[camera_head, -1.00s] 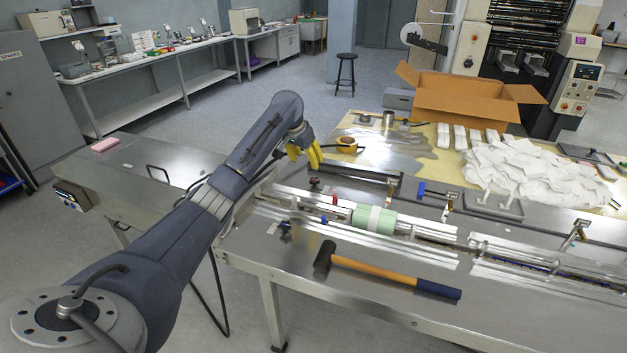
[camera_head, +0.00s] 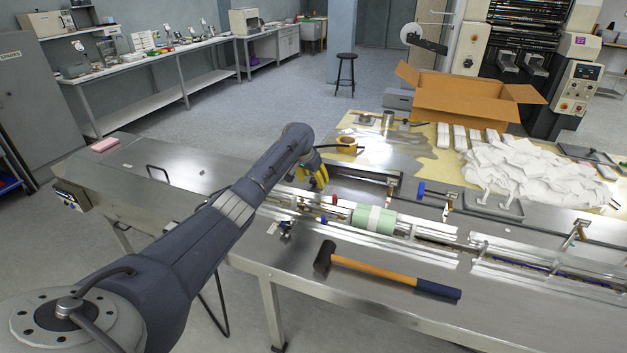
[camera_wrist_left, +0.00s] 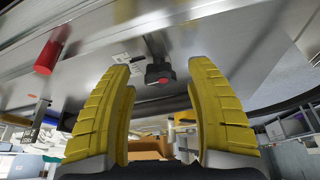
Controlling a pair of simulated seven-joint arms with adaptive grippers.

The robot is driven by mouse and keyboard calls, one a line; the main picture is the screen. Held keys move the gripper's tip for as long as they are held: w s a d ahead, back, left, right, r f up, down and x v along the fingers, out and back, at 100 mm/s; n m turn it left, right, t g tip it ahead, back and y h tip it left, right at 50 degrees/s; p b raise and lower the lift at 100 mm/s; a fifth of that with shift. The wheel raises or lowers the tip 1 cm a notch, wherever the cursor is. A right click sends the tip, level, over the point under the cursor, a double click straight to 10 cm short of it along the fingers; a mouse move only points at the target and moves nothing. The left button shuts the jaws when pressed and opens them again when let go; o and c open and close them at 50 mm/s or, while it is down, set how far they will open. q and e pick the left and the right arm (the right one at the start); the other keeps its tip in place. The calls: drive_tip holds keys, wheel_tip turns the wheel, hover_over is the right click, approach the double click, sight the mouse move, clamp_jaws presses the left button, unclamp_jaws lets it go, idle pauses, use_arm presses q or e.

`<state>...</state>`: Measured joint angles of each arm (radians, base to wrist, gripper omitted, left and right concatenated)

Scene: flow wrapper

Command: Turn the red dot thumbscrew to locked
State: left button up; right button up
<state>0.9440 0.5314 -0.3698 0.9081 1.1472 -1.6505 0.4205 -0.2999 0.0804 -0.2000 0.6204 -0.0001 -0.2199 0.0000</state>
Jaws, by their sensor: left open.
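The thumbscrew with the red dot (camera_wrist_left: 163,79) shows in the left wrist view as a black knob on a short stem on the metal rail. Its red dot faces the camera. It sits between the two yellow fingers in the picture, with visible space on both sides. My left gripper (camera_wrist_left: 162,66) is open and empty. In the head view my left gripper (camera_head: 320,173) is over the rail, and the thumbscrew is hidden behind it or the arm. My right gripper is in no view.
A red cylindrical part (camera_wrist_left: 47,57) stands left of the knob in the wrist view. A white marked label (camera_wrist_left: 121,58) is beside the knob. On the machine table are a green roll (camera_head: 374,218) and a hammer (camera_head: 385,273). A cardboard box (camera_head: 465,97) stands behind.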

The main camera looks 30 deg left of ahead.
use_arm(q)
drive_tip(key=shift+c, duration=0.5)
clamp_jaws()
